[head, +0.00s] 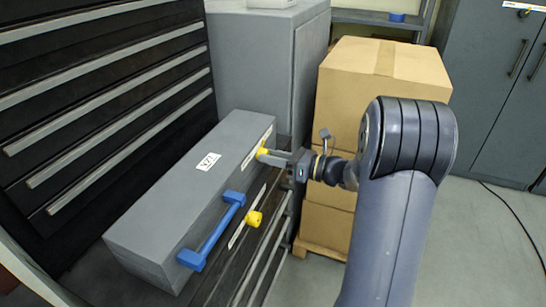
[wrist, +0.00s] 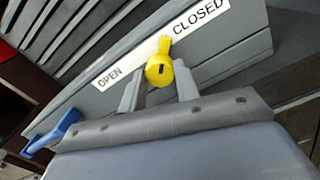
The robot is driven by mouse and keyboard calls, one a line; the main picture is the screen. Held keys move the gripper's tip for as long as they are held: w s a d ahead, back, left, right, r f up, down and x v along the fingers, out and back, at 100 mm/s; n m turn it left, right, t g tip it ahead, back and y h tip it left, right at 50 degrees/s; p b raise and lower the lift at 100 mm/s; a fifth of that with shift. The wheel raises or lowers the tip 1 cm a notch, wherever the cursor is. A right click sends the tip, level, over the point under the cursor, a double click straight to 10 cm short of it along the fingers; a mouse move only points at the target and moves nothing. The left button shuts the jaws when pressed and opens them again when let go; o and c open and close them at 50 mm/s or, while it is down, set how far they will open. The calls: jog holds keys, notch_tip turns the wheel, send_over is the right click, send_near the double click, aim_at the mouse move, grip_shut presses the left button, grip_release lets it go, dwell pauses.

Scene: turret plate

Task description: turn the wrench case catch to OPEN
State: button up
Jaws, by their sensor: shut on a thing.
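The grey case (head: 150,205) lies on a dark drawer unit and has a blue handle (head: 212,232) on its front face. The yellow catch (head: 262,152) is near the case's far end. In the wrist view the yellow catch (wrist: 160,71) has its tab pointing up, between the words OPEN and CLOSED on the white label (wrist: 140,62), leaning towards CLOSED. My gripper (head: 272,158) is at this catch, and in the wrist view its fingers (wrist: 157,80) are shut on the catch's knob, one on each side.
A black drawer cabinet (head: 100,100) stands behind the case to the left. Stacked cardboard boxes (head: 375,85) stand behind my arm. Open floor (head: 480,250) lies at the right.

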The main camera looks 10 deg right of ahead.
jog(key=shift+c, duration=0.6)
jog(key=shift+n, duration=0.3)
jog(key=shift+f+n+b, duration=0.1)
jog(key=shift+n+b, duration=7.45)
jog(key=shift+n, duration=0.95)
jog(key=o, duration=1)
